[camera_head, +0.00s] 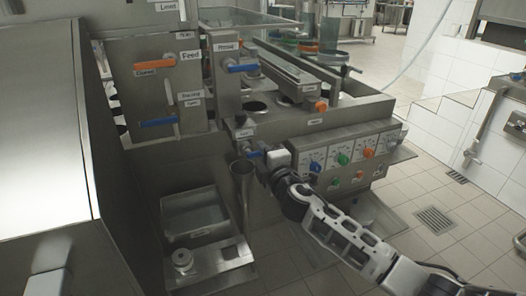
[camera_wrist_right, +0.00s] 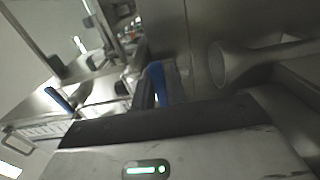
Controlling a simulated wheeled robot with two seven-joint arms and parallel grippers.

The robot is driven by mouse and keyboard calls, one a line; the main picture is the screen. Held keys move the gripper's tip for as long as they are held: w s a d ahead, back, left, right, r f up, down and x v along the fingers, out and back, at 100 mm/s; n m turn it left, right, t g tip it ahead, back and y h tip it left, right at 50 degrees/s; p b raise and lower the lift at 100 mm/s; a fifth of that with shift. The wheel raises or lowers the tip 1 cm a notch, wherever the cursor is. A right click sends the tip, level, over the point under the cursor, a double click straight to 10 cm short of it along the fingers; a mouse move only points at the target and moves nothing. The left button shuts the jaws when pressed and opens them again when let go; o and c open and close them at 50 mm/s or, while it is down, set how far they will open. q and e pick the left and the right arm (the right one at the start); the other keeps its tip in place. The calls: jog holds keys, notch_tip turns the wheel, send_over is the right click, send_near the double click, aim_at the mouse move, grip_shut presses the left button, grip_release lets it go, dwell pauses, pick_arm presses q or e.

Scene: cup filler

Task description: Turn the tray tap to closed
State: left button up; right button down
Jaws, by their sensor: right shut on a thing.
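The tap with a small blue handle (camera_head: 254,154) sits low on the front of the steel machine, under a label too small to read; I take it as the tray tap. My right gripper (camera_head: 268,157) reaches it from the lower right and is shut on the handle. The handle's far end shows to the left of my gripper. My left gripper is not in view.
A steel tube with an open mouth (camera_head: 240,183) stands just left of my right gripper. A steel tray (camera_head: 201,207) lies lower left. A panel of coloured knobs (camera_head: 350,156) is to the right. Other handles are orange (camera_head: 155,65) and blue (camera_head: 242,68). Tiled floor (camera_head: 470,225) is open at right.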

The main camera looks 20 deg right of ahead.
jog(key=shift+r+n, duration=0.1)
jog(key=shift+n, duration=0.2)
jog(key=c, duration=1.4)
grip_release()
jog(key=shift+c, duration=0.2)
jog(key=s, duration=1.6)
jog(key=shift+d+b, duration=0.25)
jog(key=shift+b, duration=0.15)
jog(key=s+a+f+m+g+y, duration=0.1)
jog(key=s+a+f+m+g, duration=0.2)
jog(key=s+f+m, duration=0.5)
jog(key=s+a+f+m+g+y, duration=0.1)
jog(key=s+a+f+m+g, duration=0.3)
jog(key=s+f+m, duration=0.4)
notch_tip(320, 180, down, 3)
jog(key=shift+s+a+y, duration=0.3)
jog(key=shift+s+a, duration=0.2)
jog(key=shift+s, duration=0.05)
